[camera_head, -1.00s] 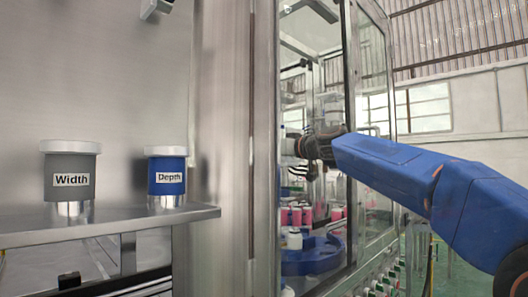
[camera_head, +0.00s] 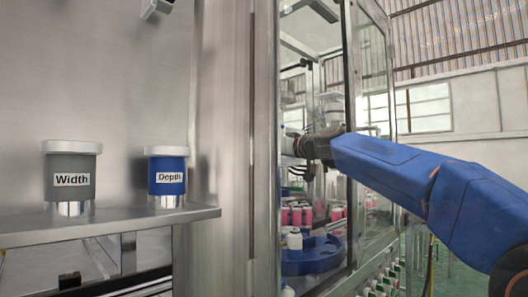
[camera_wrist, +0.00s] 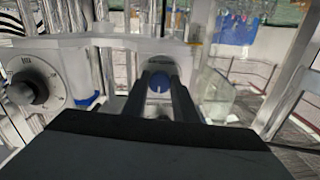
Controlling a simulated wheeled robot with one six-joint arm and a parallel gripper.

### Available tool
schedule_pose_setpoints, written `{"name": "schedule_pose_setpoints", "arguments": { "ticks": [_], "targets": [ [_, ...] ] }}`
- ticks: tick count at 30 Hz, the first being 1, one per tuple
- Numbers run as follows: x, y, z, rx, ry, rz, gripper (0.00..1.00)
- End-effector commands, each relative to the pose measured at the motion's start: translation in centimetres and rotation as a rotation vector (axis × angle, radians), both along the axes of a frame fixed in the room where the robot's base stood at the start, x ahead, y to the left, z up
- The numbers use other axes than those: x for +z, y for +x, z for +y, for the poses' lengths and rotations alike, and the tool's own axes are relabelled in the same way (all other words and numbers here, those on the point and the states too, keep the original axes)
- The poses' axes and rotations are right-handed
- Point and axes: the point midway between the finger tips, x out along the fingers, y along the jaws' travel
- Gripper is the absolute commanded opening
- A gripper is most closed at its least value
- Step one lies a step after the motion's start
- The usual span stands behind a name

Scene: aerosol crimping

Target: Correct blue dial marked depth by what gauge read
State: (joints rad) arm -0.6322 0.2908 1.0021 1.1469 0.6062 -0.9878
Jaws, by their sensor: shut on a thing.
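The blue dial (camera_wrist: 161,80) shows in the wrist view, with a pale pointer line on its face. My gripper (camera_wrist: 162,88) has its two dark fingers on either side of the dial and is shut on it. In the head view my wrist reaches into the machine's open side, and the fingertips are hard to make out. The blue gauge marked Depth (camera_head: 167,178) stands upright on a metal shelf at the left. No reading can be seen on it.
A grey gauge marked Width (camera_head: 71,178) stands left of the Depth gauge on the shelf (camera_head: 110,225). A black knob (camera_wrist: 32,92) on a pale scale plate is left of the blue dial. A glass door (camera_head: 372,100) and a steel post (camera_head: 262,150) border the opening.

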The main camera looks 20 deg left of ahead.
Motion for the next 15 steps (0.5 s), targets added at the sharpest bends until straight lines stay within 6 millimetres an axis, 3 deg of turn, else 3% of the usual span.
{"name": "schedule_pose_setpoints", "arguments": {
  "ticks": [15],
  "targets": [
    [-0.02, -0.04, 0.01, 0.000, 0.154, 0.376, 0.04]
  ]
}}
